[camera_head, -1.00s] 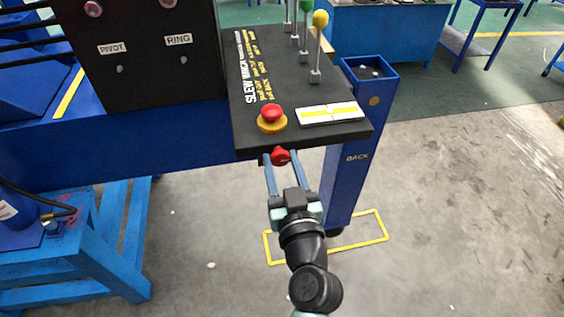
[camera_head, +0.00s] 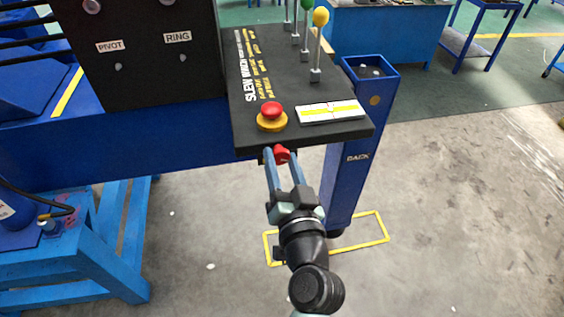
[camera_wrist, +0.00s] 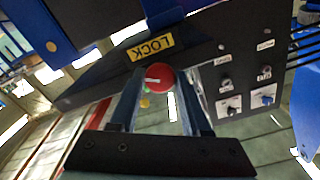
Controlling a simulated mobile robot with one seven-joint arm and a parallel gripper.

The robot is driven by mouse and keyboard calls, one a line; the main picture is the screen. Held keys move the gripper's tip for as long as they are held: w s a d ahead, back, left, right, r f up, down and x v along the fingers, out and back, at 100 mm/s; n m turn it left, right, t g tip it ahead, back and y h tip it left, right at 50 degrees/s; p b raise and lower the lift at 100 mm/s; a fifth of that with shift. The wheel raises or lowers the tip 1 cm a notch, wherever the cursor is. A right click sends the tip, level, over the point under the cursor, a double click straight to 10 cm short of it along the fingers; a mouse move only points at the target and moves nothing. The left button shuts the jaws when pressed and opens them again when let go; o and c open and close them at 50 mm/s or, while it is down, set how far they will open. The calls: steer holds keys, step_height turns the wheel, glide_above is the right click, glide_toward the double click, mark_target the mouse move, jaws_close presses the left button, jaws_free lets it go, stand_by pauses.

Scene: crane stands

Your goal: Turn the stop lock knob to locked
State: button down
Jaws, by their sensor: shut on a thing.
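The stop lock knob (camera_head: 281,154) is a red knob on the front edge of the black control console (camera_head: 300,85). It also shows in the wrist view (camera_wrist: 160,77), with a white pointer line on its face and a yellow LOCK label (camera_wrist: 151,47) beside it. My gripper (camera_head: 280,157) has its two fingers on either side of the knob, shut on it. In the wrist view the fingers (camera_wrist: 157,92) reach the knob's sides. The gripper is rolled relative to the console edge. Small green and yellow marks show near the knob.
A red push button on a yellow base (camera_head: 271,116) stands on the console top just above the knob. Levers (camera_head: 318,48) rise farther back. Open floor lies in front.

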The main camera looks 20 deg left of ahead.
steer(key=m, duration=0.6)
steer(key=shift+m+p, duration=0.3)
steer(key=shift+p, duration=0.1)
steer(key=m+p, duration=0.1)
steer(key=m, duration=0.5)
steer(key=shift+p, duration=0.35)
steer(key=shift+c, duration=1.8)
jaws_free()
steer(key=b+v, duration=0.4)
steer(key=v, duration=0.9)
